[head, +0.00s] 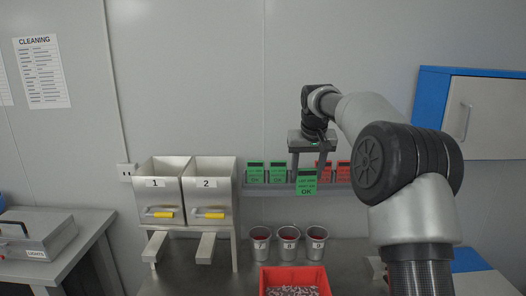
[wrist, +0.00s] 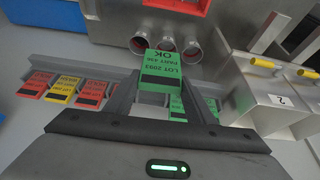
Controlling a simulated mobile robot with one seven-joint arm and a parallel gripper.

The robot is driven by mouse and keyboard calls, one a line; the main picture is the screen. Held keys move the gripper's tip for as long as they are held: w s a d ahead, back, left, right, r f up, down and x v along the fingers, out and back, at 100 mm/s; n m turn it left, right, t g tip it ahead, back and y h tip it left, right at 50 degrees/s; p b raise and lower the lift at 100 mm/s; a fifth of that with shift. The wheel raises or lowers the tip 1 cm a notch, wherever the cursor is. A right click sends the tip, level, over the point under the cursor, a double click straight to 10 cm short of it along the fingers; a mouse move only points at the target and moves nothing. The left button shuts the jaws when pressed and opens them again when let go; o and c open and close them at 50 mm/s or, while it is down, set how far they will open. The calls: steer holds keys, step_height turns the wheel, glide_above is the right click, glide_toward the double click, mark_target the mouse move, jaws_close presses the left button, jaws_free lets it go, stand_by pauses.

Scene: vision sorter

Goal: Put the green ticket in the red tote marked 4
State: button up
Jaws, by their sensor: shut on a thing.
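My gripper (head: 307,174) is shut on a green ticket (head: 306,186) and holds it upright in front of the ticket rail (head: 240,190). In the wrist view the ticket (wrist: 160,66) sits between the fingers, with "LOT", "PART" and "OK" printed on it. A red tote (head: 264,281) with small grey parts in it stands on the bench at the bottom of the head view, below my gripper. Its edge also shows at the top of the wrist view (wrist: 180,5). I cannot see a number on it.
Other green tickets (head: 255,172) and red tickets (head: 343,172) stand on the rail; a yellow one (wrist: 64,90) shows in the wrist view. Three metal cups (head: 288,246) stand behind the tote. Bins 1 (head: 159,197) and 2 (head: 208,197) are at left.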

steer(key=s+f, duration=0.9)
steer(key=s, duration=0.4)
steer(key=s+f, duration=0.9)
steer(key=s, duration=0.5)
steer(key=shift+d+f, duration=0.2)
steer(key=shift+d, duration=0.1)
